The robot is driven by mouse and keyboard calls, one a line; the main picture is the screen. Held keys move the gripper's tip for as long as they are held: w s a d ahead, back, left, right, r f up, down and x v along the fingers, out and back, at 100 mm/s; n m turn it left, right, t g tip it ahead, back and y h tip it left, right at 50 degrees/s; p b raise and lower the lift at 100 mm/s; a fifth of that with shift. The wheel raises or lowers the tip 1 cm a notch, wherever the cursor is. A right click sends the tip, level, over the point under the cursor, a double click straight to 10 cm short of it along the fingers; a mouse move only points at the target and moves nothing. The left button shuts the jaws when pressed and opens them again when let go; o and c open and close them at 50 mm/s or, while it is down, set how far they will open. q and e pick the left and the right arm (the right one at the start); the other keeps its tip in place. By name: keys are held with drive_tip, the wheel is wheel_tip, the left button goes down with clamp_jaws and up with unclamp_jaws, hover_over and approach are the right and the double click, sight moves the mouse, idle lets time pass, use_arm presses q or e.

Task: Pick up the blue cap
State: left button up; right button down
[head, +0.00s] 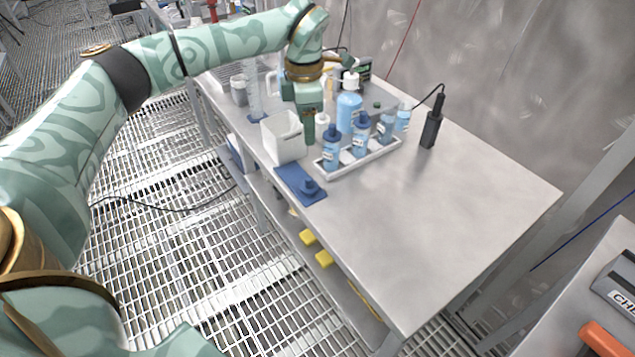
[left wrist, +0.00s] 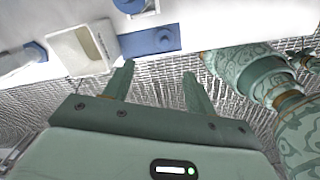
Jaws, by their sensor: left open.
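A blue cap (head: 310,187) lies on a dark blue mat (head: 291,177) at the near left edge of the steel table. In the left wrist view the mat (left wrist: 135,45) lies beyond the fingers, with the cap (left wrist: 163,39) small on it. My left gripper (head: 310,142) points down beside the white bin, behind the cap and apart from it. In the left wrist view its two fingers (left wrist: 157,72) are spread with nothing between them. My right gripper is in neither view.
A white bin (head: 279,152) stands behind the mat. A tray (head: 372,158) of blue-capped bottles stands to its right. A larger blue bottle (head: 348,110) and a black handheld device (head: 431,130) are further back. The table's front right part (head: 450,220) is clear.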

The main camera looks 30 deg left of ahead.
sight(309, 178)
use_arm(q)
drive_tip(key=f+b, duration=0.2)
drive_tip(key=f, duration=0.3)
drive_tip(key=f+b, duration=0.2)
drive_tip(key=f, duration=0.4)
drive_tip(key=shift+s+d, duration=0.1)
drive_tip(key=shift+s, duration=0.1)
wheel_tip(309, 178, down, 6)
drive_tip(key=b, duration=0.2)
drive_tip(key=shift+s+d+r+b, duration=0.1)
drive_tip(key=shift+d+r+b, duration=0.05)
drive_tip(key=shift+b, duration=0.2)
drive_tip(key=shift+r, duration=0.2)
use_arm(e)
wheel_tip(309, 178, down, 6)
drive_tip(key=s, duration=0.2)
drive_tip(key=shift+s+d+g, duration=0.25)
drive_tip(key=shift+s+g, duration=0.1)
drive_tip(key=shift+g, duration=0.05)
use_arm(q)
drive_tip(key=c, duration=0.8)
